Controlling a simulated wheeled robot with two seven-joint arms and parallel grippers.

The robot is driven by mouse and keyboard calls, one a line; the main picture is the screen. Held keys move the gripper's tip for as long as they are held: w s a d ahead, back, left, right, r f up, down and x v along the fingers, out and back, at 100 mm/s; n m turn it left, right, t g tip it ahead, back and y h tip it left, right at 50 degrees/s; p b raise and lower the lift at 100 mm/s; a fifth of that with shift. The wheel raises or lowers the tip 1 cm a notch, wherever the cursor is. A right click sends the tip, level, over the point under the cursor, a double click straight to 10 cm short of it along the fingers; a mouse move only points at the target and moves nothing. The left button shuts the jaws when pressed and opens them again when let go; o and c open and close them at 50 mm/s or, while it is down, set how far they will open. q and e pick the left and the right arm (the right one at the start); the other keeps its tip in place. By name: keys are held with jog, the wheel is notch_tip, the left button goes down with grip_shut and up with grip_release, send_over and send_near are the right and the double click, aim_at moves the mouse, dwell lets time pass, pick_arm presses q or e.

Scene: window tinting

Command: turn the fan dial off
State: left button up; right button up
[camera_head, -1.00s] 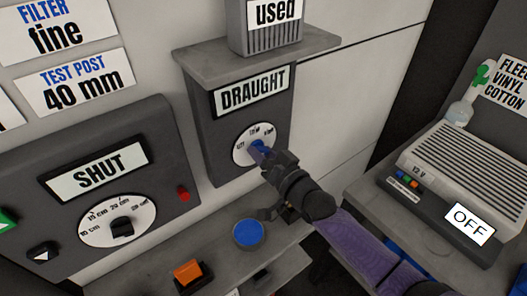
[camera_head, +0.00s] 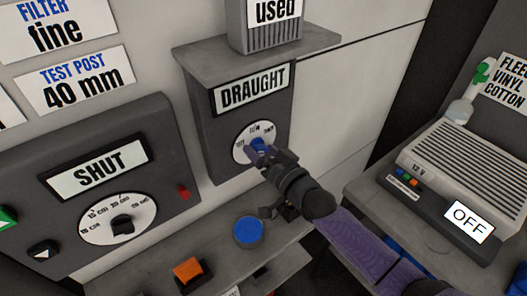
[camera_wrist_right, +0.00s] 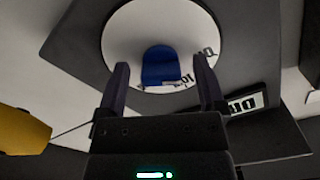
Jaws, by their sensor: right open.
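The fan dial is a white disc with a blue knob (camera_head: 259,143) on the dark grey box labelled DRAUGHT (camera_head: 212,140). My right gripper (camera_head: 256,151) is at the lower part of the dial, with its fingers pointing at it. In the right wrist view the blue knob (camera_wrist_right: 160,66) shows between the two open fingers of my right gripper (camera_wrist_right: 161,72), with a gap on each side. The gripper hides part of the dial markings, and I cannot read the knob's setting for sure. My left gripper is not in view.
A grey box labelled SHUT (camera_head: 125,160) with a black-knobbed dial stands at left. A blue button (camera_head: 248,232) and an orange switch (camera_head: 188,271) sit below on the ledge. A vented 12 V unit reading OFF (camera_head: 465,170) stands at right.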

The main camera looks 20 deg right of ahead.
jog(key=shift+s, duration=0.1)
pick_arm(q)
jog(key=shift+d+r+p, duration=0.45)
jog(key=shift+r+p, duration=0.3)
pick_arm(e)
jog(key=v, duration=0.9)
jog(key=shift+s+d, duration=0.15)
jog(key=shift+s, duration=0.2)
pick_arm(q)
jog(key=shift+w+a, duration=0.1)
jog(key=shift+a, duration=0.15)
